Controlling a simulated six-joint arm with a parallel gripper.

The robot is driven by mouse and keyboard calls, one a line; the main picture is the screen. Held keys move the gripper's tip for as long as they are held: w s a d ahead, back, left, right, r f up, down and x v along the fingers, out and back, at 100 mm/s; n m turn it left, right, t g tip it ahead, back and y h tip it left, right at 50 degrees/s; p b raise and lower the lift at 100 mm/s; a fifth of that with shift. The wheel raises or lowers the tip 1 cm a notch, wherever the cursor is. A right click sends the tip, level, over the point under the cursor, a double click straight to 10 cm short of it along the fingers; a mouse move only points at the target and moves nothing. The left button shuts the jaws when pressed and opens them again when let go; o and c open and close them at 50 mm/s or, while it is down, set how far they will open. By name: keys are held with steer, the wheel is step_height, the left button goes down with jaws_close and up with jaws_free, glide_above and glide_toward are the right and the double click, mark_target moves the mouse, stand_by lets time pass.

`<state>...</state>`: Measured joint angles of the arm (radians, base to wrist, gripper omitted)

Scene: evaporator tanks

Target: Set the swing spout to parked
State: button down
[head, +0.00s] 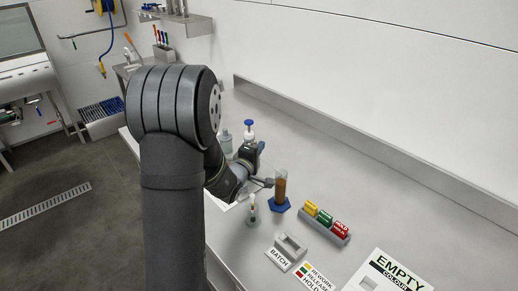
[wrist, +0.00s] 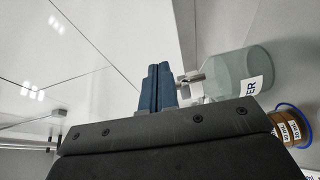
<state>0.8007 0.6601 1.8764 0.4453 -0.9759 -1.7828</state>
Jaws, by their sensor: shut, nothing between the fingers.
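I cannot make out the swing spout with certainty in either view. My gripper (wrist: 156,88) has its two blue fingers together, with nothing seen between them. In the head view my dark arm covers much of the bench's left part, and my gripper (head: 261,147) is small and partly hidden near the bottles.
A brown-filled cylinder (head: 280,186) on a blue base stands close to my wrist, with a small dropper bottle (head: 252,210) nearby. A blue-capped bottle (head: 249,131) stands behind. A rack of coloured tags (head: 326,224) and a grey BATCH holder (head: 290,247) lie toward the front. The back right bench is clear.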

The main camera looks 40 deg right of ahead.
stand_by(0.7)
steer(key=s+a, duration=0.8)
steer(key=a, duration=0.3)
steer(key=w+a+m, duration=0.4)
steer(key=w+m, duration=0.1)
steer(key=m, duration=1.2)
steer(key=x, duration=1.3)
steer(key=shift+d+r+m, duration=0.2)
steer(key=shift+r+m, duration=0.05)
steer(key=shift+m, duration=0.05)
steer(key=shift+s+d, duration=0.45)
steer(key=shift+d, duration=0.4)
steer(key=shift+s+d, duration=0.4)
steer(key=shift+d, duration=0.4)
